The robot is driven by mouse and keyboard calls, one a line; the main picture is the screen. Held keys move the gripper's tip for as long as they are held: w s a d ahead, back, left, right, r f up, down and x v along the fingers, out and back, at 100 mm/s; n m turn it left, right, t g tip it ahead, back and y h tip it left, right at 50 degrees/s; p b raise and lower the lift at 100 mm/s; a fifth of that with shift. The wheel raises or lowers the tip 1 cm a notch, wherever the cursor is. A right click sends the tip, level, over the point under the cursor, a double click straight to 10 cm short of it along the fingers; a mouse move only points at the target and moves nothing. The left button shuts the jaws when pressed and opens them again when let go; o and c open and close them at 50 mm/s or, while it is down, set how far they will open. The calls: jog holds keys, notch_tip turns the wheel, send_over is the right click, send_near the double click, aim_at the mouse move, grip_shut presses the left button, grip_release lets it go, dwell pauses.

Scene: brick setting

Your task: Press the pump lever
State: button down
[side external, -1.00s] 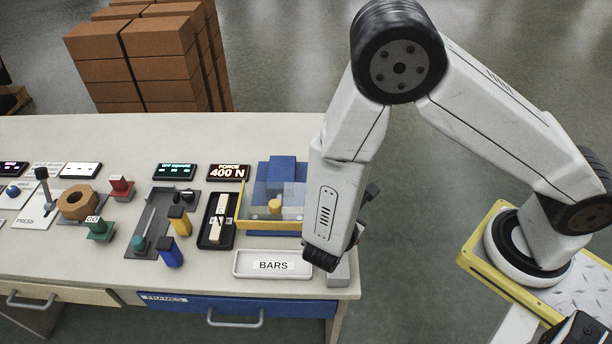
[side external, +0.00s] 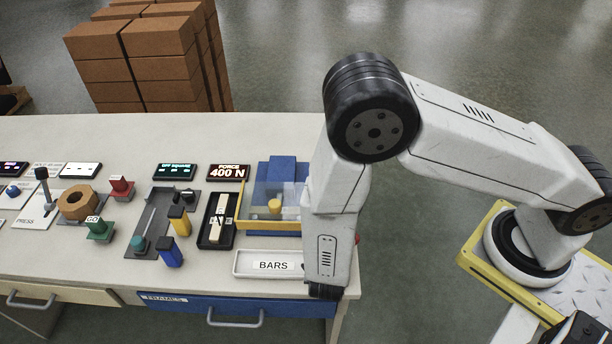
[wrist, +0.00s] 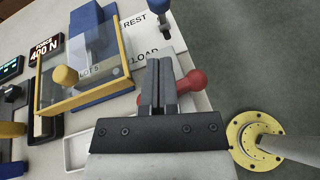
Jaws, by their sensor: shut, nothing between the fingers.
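In the wrist view my gripper (wrist: 158,66) is shut and empty, with its dark fingers side by side. A red ball knob (wrist: 194,79) shows just right of the fingers, with more red on their left; the part between is hidden by them. A grey block (wrist: 176,50) lies beyond the fingertips. Whether the red-knobbed part is the pump lever, and whether the fingers touch it, I cannot tell. In the side external view a sliver of red (side external: 357,239) shows at the right edge of my wrist link, which hides my gripper.
A clear-lidded box with a yellow knob (side external: 275,206) stands left of my arm. A white BARS tray (side external: 246,262) lies at the front. A lever (wrist: 161,22) stands by the REST and LOAD labels. The table's right edge is close; several switches and blocks fill the left.

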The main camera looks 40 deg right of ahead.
jog(key=x, duration=0.9)
jog(key=shift+w+d, duration=0.2)
jog(key=shift+d, duration=0.15)
jog(key=shift+f, duration=0.1)
jog(key=shift+w+d+r+g, duration=0.25)
jog(key=shift+r+g, duration=0.1)
jog(key=shift+g, duration=0.05)
dwell(0.4)
jog(key=shift+w+d+r+g+y, duration=0.5)
jog(key=shift+w+d+r+y, duration=0.2)
jog(key=shift+y, duration=0.3)
jog(key=shift+w+d+r+n+g+y, duration=0.15)
jog(key=shift+w+d+r+g+y, duration=0.15)
jog(key=shift+w+d+g+y, duration=0.3)
jog(key=shift+w+d+r+n+g+y, duration=0.15)
jog(key=shift+w+d+r+g+y, duration=0.1)
jog(key=shift+w+d+g+y, duration=0.3)
jog(key=shift+w+d, duration=1.75)
jog(key=shift+r, duration=0.2)
